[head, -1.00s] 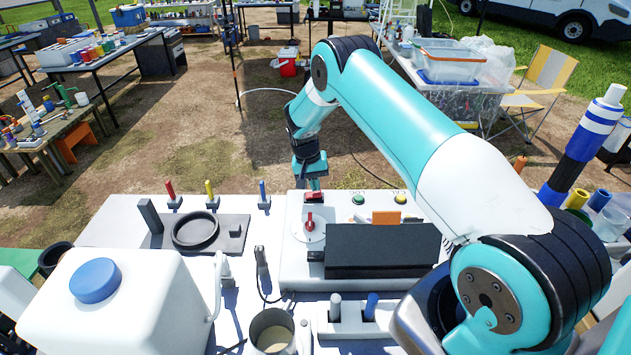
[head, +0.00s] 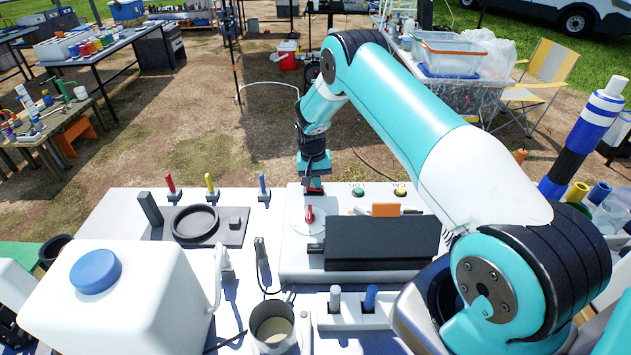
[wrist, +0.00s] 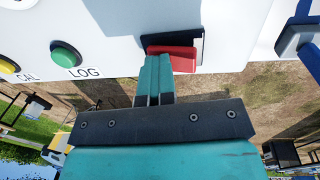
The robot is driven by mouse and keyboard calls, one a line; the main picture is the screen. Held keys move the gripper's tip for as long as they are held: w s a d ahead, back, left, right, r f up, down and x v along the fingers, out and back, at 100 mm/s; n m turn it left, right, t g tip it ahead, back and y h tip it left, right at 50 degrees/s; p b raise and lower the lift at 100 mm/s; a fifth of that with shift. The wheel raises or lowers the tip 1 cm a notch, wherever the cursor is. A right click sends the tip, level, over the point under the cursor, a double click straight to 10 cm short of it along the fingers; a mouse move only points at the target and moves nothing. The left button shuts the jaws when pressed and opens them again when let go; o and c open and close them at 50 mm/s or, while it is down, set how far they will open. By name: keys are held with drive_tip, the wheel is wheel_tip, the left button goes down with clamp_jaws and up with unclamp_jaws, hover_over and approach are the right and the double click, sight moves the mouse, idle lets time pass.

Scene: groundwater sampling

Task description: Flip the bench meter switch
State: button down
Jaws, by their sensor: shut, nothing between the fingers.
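The bench meter (head: 295,258) is a pale box with a dark screen hood on the white table. Its red rocker switch (head: 314,192) sits in a black recess at the meter's far edge. In the wrist view the red switch (wrist: 182,62) looks tilted in its black frame (wrist: 186,41). My gripper (head: 313,184) is shut and empty, pointing down at the switch. Its teal fingertips (wrist: 157,62) overlap the switch's left part in the wrist view; whether they touch it I cannot tell.
Green LOG button (wrist: 66,55) and yellow CAL button (wrist: 8,66) are beside the switch. A red knob (head: 309,214) and an orange tab (head: 385,210) are on the meter. A white jug (head: 115,305), metal cup (head: 272,328) and dark stand (head: 233,236) stand nearby.

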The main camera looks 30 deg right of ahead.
drive_tip(key=shift+a+f, duration=0.15)
drive_tip(key=shift+f, duration=0.1)
drive_tip(key=shift+w+a+b, duration=0.4)
drive_tip(key=shift+a+b, duration=0.05)
drive_tip(key=shift+a, duration=0.2)
drive_tip(key=shift+r, duration=0.1)
wheel_tip(320, 180, up, 14)
drive_tip(key=w+a+b, duration=0.1)
drive_tip(key=b, duration=0.1)
drive_tip(key=shift+r, duration=0.1)
